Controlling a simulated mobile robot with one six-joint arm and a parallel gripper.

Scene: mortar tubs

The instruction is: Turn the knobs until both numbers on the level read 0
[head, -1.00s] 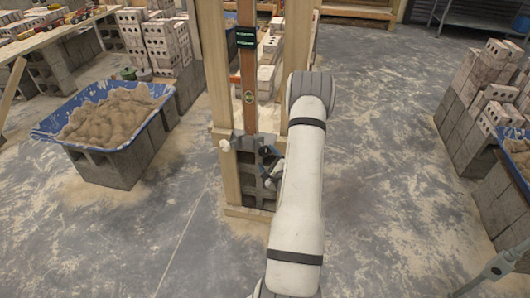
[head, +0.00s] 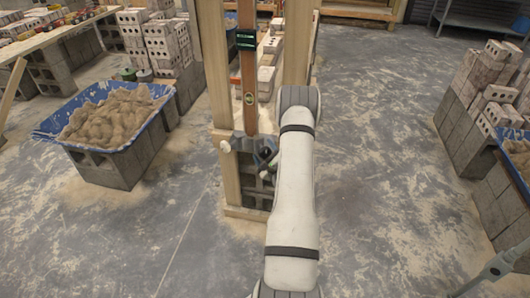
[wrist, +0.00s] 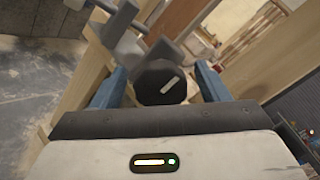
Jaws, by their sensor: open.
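The level (head: 248,75) is an upright brown bar between wooden posts, with a dark display (head: 246,40) near its top. The digits are too small to read. My gripper (wrist: 160,68) is open, with one blue finger on each side of this knob. I cannot tell whether either finger touches it.
Wooden posts (head: 222,178) stand beside the level, close to my arm. A blue tub (head: 148,139) of mortar stands on blocks at left. Stacked bricks (head: 490,90) are at right. The floor between is mostly clear.

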